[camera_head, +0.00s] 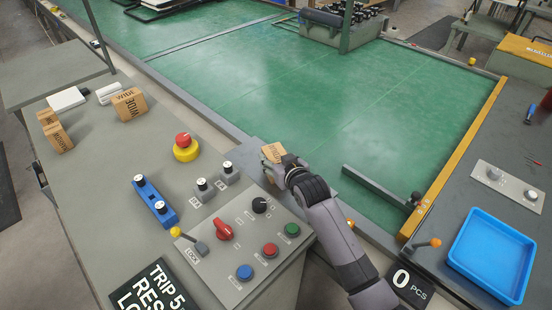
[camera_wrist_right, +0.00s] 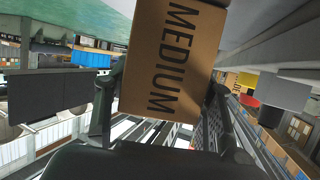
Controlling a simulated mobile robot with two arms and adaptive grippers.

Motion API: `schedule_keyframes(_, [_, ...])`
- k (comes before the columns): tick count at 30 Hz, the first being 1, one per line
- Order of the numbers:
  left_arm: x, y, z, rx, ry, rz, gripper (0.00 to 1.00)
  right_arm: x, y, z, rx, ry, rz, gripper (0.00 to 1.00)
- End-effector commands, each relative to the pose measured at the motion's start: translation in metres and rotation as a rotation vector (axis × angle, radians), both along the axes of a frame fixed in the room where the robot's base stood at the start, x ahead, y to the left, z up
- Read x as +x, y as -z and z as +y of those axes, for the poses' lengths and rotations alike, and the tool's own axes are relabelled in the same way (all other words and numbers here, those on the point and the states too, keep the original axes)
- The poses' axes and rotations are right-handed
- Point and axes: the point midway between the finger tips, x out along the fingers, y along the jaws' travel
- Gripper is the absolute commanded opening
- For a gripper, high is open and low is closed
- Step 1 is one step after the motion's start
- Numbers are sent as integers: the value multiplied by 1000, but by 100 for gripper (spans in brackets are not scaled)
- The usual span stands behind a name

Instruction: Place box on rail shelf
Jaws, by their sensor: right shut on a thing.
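My right gripper (camera_head: 281,166) is shut on a small brown cardboard box (camera_head: 271,152) at the near edge of the green table. In the right wrist view the box (camera_wrist_right: 172,60) shows the word MEDIUM and sits between the two fingers. A narrow grey ledge (camera_head: 258,147) lies along the table's rail beside the box, perhaps the rail shelf. I cannot tell whether the box touches it. My left gripper is not in view.
A control panel (camera_head: 240,265) with knobs and buttons stands just left of my right arm. Brown boxes, one marked WIDE (camera_head: 128,104), stand on the left desk. A blue tray (camera_head: 492,255) is at right. The green table (camera_head: 300,85) is largely clear.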

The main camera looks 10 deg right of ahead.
Motion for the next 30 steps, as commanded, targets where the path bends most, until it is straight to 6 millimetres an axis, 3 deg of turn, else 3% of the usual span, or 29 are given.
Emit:
schedule_keyframes(5, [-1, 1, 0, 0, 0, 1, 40, 0, 1, 0, 1, 0, -1, 16])
schedule_keyframes(6, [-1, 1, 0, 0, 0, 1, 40, 0, 2, 0, 1, 0, 0, 51])
schedule_keyframes(14, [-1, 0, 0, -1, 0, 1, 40, 0, 1, 0, 1, 0, 0, 69])
schedule_keyframes(25, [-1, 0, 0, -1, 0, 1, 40, -1, -2, 0, 1, 0, -1, 70])
schedule_keyframes(30, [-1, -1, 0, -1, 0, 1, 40, -19, -8, -4, 1, 0, 0, 70])
